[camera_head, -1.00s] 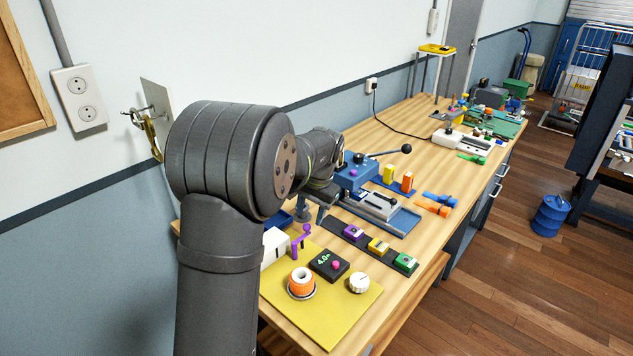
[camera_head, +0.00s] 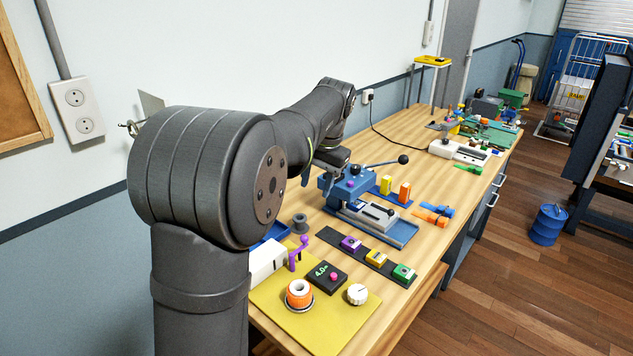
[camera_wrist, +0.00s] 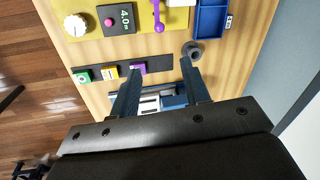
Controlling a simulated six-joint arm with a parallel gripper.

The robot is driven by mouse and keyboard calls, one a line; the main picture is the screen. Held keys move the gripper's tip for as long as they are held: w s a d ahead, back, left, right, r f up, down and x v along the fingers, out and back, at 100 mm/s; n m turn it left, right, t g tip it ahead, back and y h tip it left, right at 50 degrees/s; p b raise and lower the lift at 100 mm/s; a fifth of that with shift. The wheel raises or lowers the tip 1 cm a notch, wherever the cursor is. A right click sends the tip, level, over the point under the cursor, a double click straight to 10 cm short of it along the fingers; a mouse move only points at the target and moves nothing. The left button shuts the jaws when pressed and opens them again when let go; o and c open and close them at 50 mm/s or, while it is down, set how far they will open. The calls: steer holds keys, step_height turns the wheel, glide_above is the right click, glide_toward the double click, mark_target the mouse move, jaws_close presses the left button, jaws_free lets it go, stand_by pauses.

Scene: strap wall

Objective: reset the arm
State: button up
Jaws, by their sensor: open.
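My gripper (camera_wrist: 160,88) shows in the wrist view with its two dark fingers spread apart and nothing between them. It is above the workbench (camera_head: 455,176), over the blue and grey fixture (camera_wrist: 172,99), which lies below the fingers.
A blue press with a black-knobbed lever (camera_head: 402,159) stands close to my arm. A grey spool (camera_head: 300,223), a dark strip with colored blocks (camera_head: 376,258) and a yellow mat (camera_head: 330,325) are nearer. The wall borders the bench on the left; a wall socket (camera_head: 78,110) shows there.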

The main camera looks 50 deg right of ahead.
steer(key=shift+f, duration=0.1)
stand_by(0.3)
steer(key=w+f, duration=0.1)
steer(key=f, duration=0.4)
steer(key=w+f, duration=0.1)
steer(key=f, duration=0.5)
steer(key=w+f, duration=0.1)
steer(key=f, duration=0.5)
steer(key=shift+w+a, duration=0.1)
steer(key=shift+a, duration=0.25)
steer(key=shift+f, duration=0.15)
steer(key=shift+s+r+m, duration=0.2)
steer(key=shift+m, duration=0.3)
steer(key=s+r+m, duration=0.2)
steer(key=s+r, duration=0.2)
steer(key=r, duration=1.3)
steer(key=n+g+h, duration=0.2)
steer(key=n+g, duration=0.2)
steer(key=n, duration=0.7)
glide_above(305, 236)
steer(key=s+a, duration=0.4)
steer(key=w+a+x, duration=0.1)
steer(key=x, duration=0.8)
steer(key=shift+w+a+f, duration=0.2)
steer(key=shift+a+f, duration=0.05)
